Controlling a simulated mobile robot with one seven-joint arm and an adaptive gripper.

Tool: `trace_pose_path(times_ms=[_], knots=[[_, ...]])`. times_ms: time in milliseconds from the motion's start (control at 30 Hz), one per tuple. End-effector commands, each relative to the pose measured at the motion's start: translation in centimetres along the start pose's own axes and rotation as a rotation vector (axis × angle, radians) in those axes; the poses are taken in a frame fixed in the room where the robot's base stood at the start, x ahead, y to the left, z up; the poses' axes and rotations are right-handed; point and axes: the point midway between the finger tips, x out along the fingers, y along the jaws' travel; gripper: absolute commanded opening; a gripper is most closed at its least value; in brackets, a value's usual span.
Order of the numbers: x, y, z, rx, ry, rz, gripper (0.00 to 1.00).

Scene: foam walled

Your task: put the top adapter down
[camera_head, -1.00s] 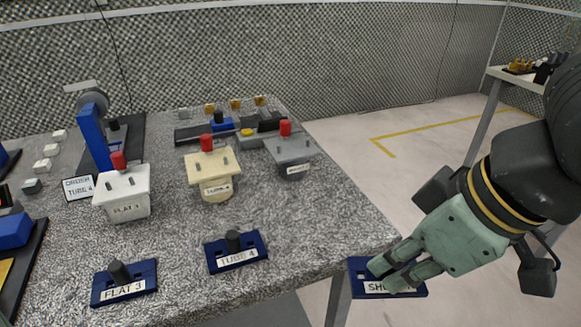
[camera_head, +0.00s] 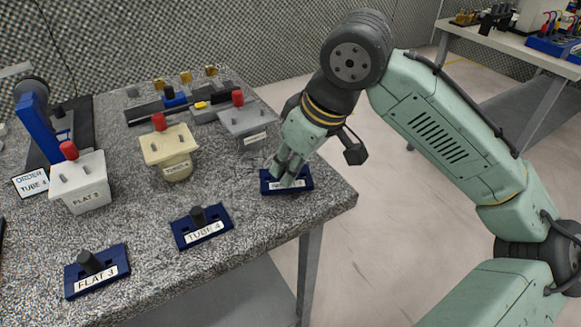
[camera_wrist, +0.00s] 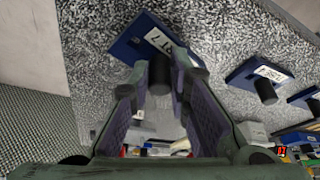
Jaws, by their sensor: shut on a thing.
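The held adapter (camera_head: 268,187) is a dark blue plate with a white label, partly covered by my fingers. My gripper (camera_head: 289,173) is shut on its black knob, over the right part of the speckled table (camera_head: 240,225). In the wrist view the knob (camera_wrist: 158,78) sits between the fingertips, with the blue plate (camera_wrist: 128,47) beyond. The plate looks about level and close to the tabletop; I cannot tell whether it touches. Two similar adapters, TUBE 4 (camera_head: 186,238) and FLAT 3 (camera_head: 110,258), lie on the table to the left.
A white block (camera_head: 88,192), a cream block (camera_head: 178,165) and a grey block (camera_head: 248,125), each with a red knob, stand behind the adapters. The table's right corner is near my gripper. Bare tabletop lies between TUBE 4 and the held adapter.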

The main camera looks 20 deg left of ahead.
Motion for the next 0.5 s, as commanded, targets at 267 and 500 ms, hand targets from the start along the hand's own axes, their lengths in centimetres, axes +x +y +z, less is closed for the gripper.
trace_pose_path(times_ms=[267,500], knots=[[1.3,0.0,0.6,0.000,0.001,0.000,0.00],[1.8,0.0,0.8,0.000,0.001,-0.001,0.00]])
